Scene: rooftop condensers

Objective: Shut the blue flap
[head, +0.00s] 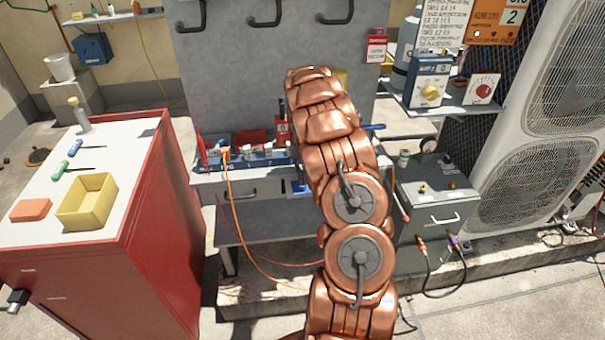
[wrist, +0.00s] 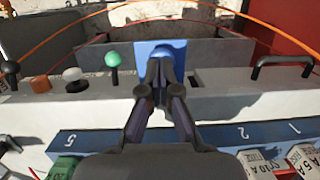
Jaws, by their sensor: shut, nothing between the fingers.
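The blue flap (wrist: 158,47) is in the upper middle of the wrist view, at the bench's front edge beside a grey recess. How far it stands open I cannot tell. My gripper (wrist: 160,63) is shut and empty, its fingertips over the flap and hiding its middle. Whether they touch it is unclear. In the head view a small blue patch (head: 299,188), likely the flap, shows left of my copper arm, which hides my gripper.
A row of knobs, including a green one (wrist: 113,58), and a black handle (wrist: 283,65) flank the flap. A blue numbered rack (wrist: 252,134) lies close by. Orange cables (head: 232,210) hang before the bench. A red cabinet (head: 160,230) stands left, a grey box (head: 436,205) right.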

